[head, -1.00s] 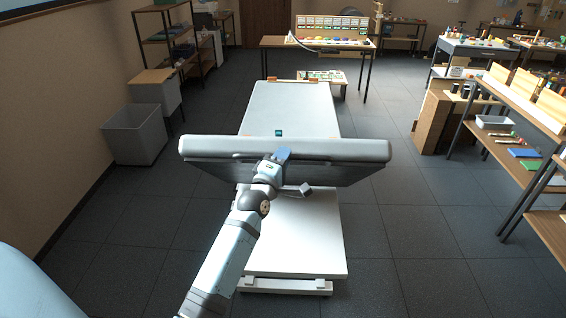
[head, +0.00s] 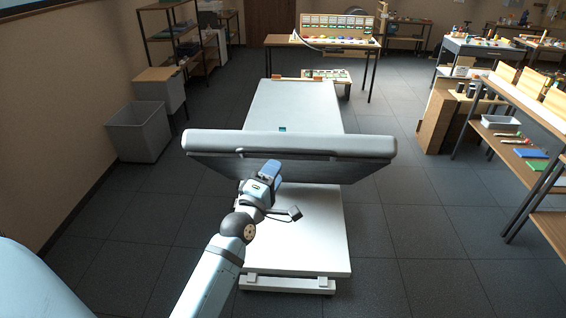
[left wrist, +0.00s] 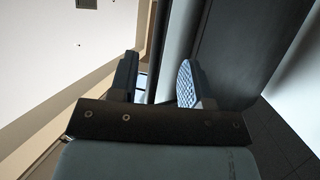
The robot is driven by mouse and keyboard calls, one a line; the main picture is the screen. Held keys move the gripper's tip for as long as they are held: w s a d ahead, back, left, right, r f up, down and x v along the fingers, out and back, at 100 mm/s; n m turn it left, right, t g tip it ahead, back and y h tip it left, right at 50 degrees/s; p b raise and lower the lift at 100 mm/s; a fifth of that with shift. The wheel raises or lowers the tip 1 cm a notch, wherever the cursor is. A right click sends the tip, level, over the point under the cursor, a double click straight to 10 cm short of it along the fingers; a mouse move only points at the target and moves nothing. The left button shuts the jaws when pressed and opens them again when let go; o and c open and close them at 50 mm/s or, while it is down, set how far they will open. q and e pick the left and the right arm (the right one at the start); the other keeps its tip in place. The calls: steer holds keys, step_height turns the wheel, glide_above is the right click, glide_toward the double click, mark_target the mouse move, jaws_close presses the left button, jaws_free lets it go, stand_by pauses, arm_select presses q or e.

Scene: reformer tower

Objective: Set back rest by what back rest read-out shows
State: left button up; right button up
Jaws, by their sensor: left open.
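The back rest (head: 290,146) is a wide padded panel in light grey, raised at a tilt across the white bed (head: 290,105). A small teal patch, perhaps the read-out (head: 282,130), shows just beyond its top edge; I cannot read it. My left gripper (head: 270,168) is in front of the back rest's underside, below its top edge. In the left wrist view the gripper (left wrist: 160,85) is open, with a dark panel (left wrist: 245,50), likely the back rest, beside its right finger. My right gripper is not in view.
The white lower platform (head: 290,235) of the bed lies below my left arm. A grey bin (head: 138,132) stands at the left, and shelving (head: 520,130) at the right. A table (head: 320,41) stands beyond the bed. The floor on both sides of the bed is clear.

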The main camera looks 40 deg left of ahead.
arm_select(q)
steer(key=v, duration=0.5)
steer(key=shift+s+b, duration=0.35)
steer(key=shift+b, duration=0.05)
steer(key=s+d+f+m+g+h+p, duration=0.2)
steer(key=s+d+f+m+g+h, duration=0.1)
steer(key=s+d+f+m, duration=0.5)
steer(key=s+d+f+m+g+h+p, duration=0.2)
steer(key=s+d+f+m+g, duration=0.4)
steer(key=s+d+f+m, duration=0.3)
step_height(320, 180, down, 7)
steer(key=m+h, duration=0.1)
steer(key=m, duration=0.3)
steer(key=shift+r+m, duration=0.15)
steer(key=shift+m, duration=0.15)
steer(key=shift+s, duration=0.1)
